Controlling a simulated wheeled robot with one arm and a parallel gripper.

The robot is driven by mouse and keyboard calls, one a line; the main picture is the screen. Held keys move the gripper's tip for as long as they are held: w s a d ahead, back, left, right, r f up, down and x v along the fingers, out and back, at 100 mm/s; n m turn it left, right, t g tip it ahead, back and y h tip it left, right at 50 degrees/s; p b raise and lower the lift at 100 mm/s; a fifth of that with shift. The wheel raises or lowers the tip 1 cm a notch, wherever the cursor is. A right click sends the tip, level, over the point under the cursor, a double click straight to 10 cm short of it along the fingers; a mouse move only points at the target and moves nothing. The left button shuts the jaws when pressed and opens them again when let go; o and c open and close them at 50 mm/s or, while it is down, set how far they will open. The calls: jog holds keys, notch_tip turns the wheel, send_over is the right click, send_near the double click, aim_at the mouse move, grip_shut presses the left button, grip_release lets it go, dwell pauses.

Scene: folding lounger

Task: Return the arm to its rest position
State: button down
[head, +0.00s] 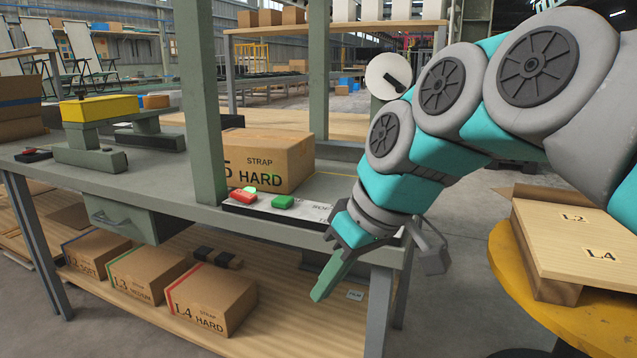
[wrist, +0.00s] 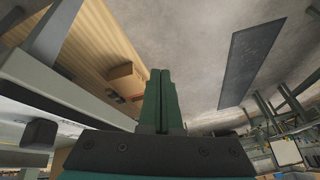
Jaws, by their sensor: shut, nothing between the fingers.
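My gripper (head: 327,281) hangs at the end of my teal and grey arm, in front of the right end of the workbench (head: 165,190) in the head view. Its green fingers point down and to the left. In the wrist view the two fingers (wrist: 161,92) lie side by side, closed with nothing between them. No object touches the fingertips.
A STRAP HARD box (head: 268,158), a red button (head: 243,197) and a green button (head: 283,202) are on the bench. Labelled boxes, including L4 HARD (head: 211,299), stand on the lower shelf. A yellow round table (head: 560,315) with wooden boards (head: 575,235) is at right.

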jog(key=s+d+f+m+g+h, duration=0.2)
jog(key=s+d+f+m, duration=0.2)
jog(key=s+d+f, duration=0.3)
jog(key=s+d+f+m+g+h, duration=0.2)
jog(key=s+d+f+m, duration=0.2)
jog(key=s+d+f, duration=0.3)
jog(key=s+f, duration=0.4)
jog(key=f, duration=0.4)
jog(key=shift+f+m+h, duration=0.3)
jog(key=shift+h, duration=0.1)
